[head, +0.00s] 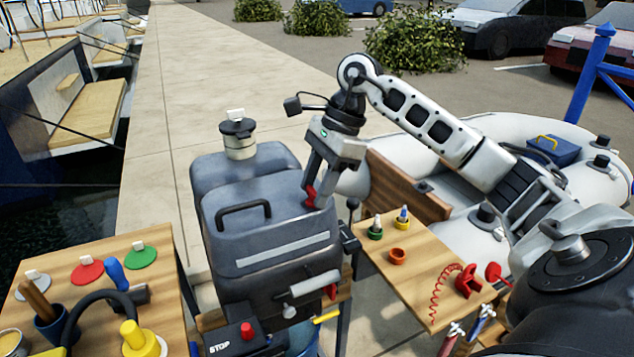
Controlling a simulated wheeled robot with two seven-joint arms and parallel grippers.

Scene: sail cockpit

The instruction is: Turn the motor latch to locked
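The grey outboard motor (262,225) stands upright in the middle, with a black carry handle on its front and a capped filler on top. A small red latch lever (311,196) shows at the upper right edge of its cowling. My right gripper (317,195) reaches down from above with its fingertips at the red lever. The fingers look a little apart around the lever, but I cannot tell whether they grip it. The fingers hide part of the latch, so its exact setting is unclear. My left gripper is not in view.
A wooden side table (408,268) on the right holds small coloured cups and a red coiled cord (446,290). A left table (85,290) holds coloured caps, a mallet and a yellow-based item. A red stop button (247,330) sits low on the motor. An inflatable boat lies behind my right arm.

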